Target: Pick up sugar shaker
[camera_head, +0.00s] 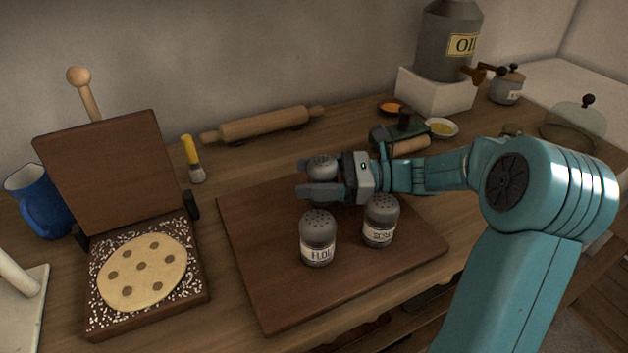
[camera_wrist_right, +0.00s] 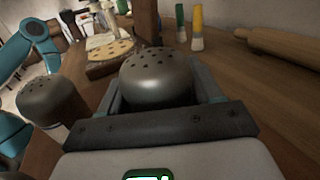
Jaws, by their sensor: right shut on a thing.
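My right gripper (camera_head: 316,180) is shut on a grey shaker (camera_head: 321,165) with a holed dome top, over the back of the dark board (camera_head: 270,292). The held shaker (camera_wrist_right: 158,78) fills the space between the fingers in the right wrist view. Its label is hidden, so I cannot read whether it is the sugar shaker. A shaker labelled "FLOU" (camera_head: 317,238) and another shaker (camera_head: 380,220) with a partly legible label stand upright on the board in front of the gripper. My left gripper is not in view.
An open wooden press (camera_head: 105,170) holding a spotted flat dough (camera_head: 142,272) stands at left, beside a blue jug (camera_head: 42,200). An oil can (camera_head: 447,45) stands on a white block at back right.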

